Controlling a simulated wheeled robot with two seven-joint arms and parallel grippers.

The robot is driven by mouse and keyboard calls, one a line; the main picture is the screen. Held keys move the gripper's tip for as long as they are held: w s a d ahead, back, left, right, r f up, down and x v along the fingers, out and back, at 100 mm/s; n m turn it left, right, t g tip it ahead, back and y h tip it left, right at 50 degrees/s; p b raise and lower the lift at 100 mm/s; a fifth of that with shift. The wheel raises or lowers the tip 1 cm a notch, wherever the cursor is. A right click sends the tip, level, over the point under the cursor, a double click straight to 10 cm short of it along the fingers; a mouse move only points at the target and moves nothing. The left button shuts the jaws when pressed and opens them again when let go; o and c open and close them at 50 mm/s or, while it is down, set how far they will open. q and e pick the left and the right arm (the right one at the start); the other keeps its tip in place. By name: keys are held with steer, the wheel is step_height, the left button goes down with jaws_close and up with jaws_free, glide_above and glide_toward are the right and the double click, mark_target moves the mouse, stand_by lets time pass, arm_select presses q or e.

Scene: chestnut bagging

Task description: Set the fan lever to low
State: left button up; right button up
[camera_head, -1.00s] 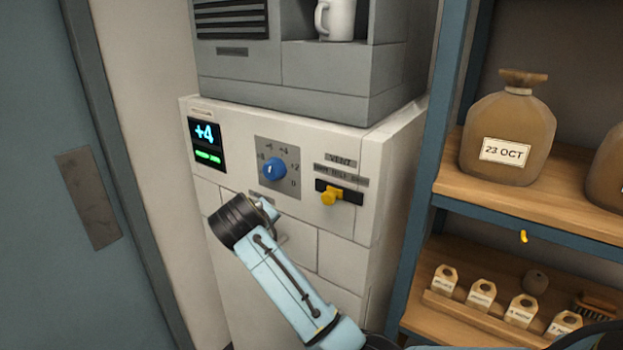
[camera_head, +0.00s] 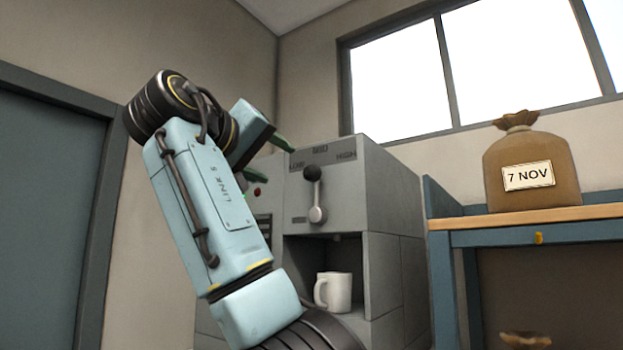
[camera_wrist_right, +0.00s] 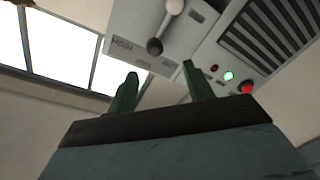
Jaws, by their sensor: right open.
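The fan lever (camera_head: 312,187) is on the upper front of a grey machine (camera_head: 387,195), with a black knob above a silver pivot. It stands about upright, below the MID label, with LOW to its left and HIGH to its right. My right gripper (camera_head: 268,160) is raised left of the lever, its green fingers apart and empty. In the right wrist view the open fingers (camera_wrist_right: 159,74) point toward the machine, and the lever's dark knob (camera_wrist_right: 155,46) lies beyond them, apart from both. My left gripper is not in view.
A white mug (camera_head: 333,291) stands in the alcove below the lever. The wrist view shows a green light (camera_wrist_right: 229,76), red buttons and a vent grille (camera_wrist_right: 265,40) beside the lever panel. A shelf (camera_head: 560,214) with a sack (camera_head: 530,176) is at right.

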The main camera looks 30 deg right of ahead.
mark_target(307, 170)
steer(key=p+x, duration=0.1)
steer(key=x, duration=0.3)
steer(key=p+x, duration=0.1)
steer(key=x, duration=0.2)
steer(key=r+p+x, duration=0.1)
steer(key=x, duration=0.3)
steer(key=shift+s+d+p, duration=0.15)
steer(key=shift+d+p, duration=0.2)
steer(key=shift+d, duration=0.1)
steer(key=shift+x, duration=0.8)
steer(key=shift+c, duration=0.2)
jaws_close()
